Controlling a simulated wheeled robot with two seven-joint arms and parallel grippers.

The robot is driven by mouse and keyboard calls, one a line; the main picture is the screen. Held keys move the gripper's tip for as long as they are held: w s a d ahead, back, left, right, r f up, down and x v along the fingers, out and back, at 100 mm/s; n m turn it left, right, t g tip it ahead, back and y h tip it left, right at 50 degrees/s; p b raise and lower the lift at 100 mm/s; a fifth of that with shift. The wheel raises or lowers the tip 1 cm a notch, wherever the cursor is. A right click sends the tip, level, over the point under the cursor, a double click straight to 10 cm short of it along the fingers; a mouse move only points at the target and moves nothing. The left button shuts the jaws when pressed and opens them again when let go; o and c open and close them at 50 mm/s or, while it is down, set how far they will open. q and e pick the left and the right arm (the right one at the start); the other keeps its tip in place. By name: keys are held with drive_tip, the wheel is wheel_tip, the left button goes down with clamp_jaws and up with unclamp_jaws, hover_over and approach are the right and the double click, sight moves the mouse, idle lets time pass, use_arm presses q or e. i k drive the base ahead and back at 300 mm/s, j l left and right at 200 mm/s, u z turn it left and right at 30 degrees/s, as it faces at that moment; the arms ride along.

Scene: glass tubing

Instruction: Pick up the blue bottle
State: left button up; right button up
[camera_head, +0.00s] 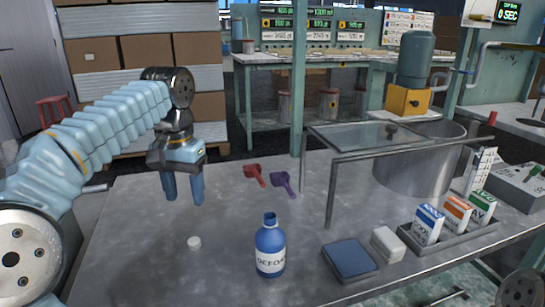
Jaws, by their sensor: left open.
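The blue bottle (270,246) stands upright on the grey metal table near its front middle. It has a white label with dark lettering, and its neck shows no cap. My left gripper (184,198) is to the left of the bottle and farther back, above the table. Its two blue fingers point down, apart and empty. A small white cap-like disc (194,242) lies on the table between the gripper and the bottle, left of the bottle. My right gripper does not show clearly; only a dark round part appears at the lower right corner.
A red scoop (254,174) and a purple scoop (284,183) lie behind the bottle. Right of it are a blue pad (350,259), a white block (388,243) and a tray of small boxes (455,237). A metal frame (331,190) and large steel pot (420,165) stand behind.

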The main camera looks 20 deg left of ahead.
sight(270, 240)
drive_tip(key=k, duration=1.5)
